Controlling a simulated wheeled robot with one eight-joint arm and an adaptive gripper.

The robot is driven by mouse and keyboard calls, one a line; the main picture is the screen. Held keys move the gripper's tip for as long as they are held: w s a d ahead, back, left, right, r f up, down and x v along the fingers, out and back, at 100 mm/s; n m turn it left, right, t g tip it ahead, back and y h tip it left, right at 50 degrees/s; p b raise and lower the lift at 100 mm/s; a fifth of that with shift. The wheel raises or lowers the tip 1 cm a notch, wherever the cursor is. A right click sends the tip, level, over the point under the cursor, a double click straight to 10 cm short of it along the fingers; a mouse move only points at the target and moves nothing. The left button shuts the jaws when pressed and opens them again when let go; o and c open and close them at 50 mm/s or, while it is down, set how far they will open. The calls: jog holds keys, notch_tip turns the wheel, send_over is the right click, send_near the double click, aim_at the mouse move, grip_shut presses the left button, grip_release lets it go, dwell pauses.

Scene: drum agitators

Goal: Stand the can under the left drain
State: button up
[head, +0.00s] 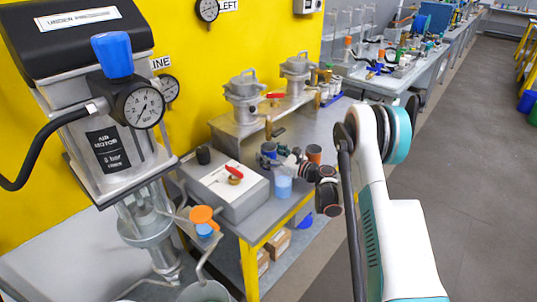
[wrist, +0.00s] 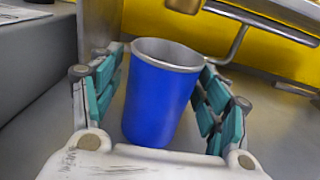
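The can, blue with a bare metal rim, stands between my gripper's (wrist: 162,62) teal-padded fingers; this blue can (wrist: 158,95) leans slightly in the wrist view. The fingers are spread on both sides, with clear gaps beside its lower part; contact near the rim is hard to judge. In the head view a light blue cylinder (head: 282,187), probably the same can, is at the table's front edge beside my arm's dark end. A bent metal pipe (wrist: 238,42) and a tan cylinder (wrist: 184,4) are beyond the can. I cannot tell which is the left drain.
A grey box (head: 240,196) with red-handled tools is left of the can. Two metal vessels (head: 242,97) (head: 297,70) stand behind. A large air-motor agitator (head: 110,150) fills the left. Floor at right is clear.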

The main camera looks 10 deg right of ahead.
aim_at(275, 156)
jog(key=shift+r, duration=0.15)
jog(key=p+v, duration=0.2)
jog(key=v, duration=0.5)
jog(key=shift+s+d, duration=0.15)
jog(key=shift+s, duration=0.05)
jog(key=shift+o, duration=0.5)
dwell(0.5)
